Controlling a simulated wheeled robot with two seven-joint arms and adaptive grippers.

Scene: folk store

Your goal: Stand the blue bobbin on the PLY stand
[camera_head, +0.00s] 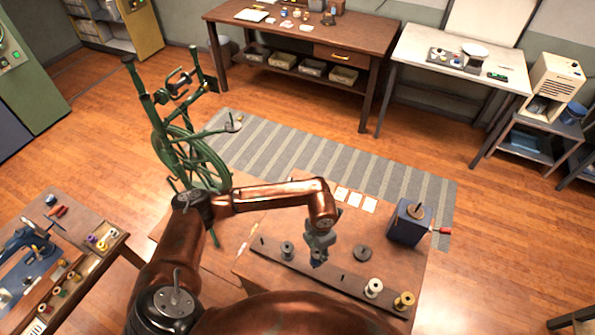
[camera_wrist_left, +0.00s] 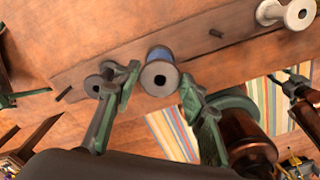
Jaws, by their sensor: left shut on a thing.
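My left gripper (camera_head: 319,254) is over the long dark board with pegs (camera_head: 300,265) on the near table. Its two green fingers (camera_wrist_left: 163,92) are shut on the blue bobbin (camera_wrist_left: 160,72), which shows its dark hole and pale rim in the left wrist view. In the head view the bobbin is mostly hidden by the gripper. I cannot tell whether it touches the board. I see no readable PLY label; the board carries a grey bobbin (camera_head: 287,250), a white bobbin (camera_head: 373,288), a gold bobbin (camera_head: 404,299) and bare pegs.
A blue box with a red handle (camera_head: 408,222) stands at the table's right end. Pale cards (camera_head: 355,199) lie at the back edge. A green spinning wheel (camera_head: 190,155) stands left of the table.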

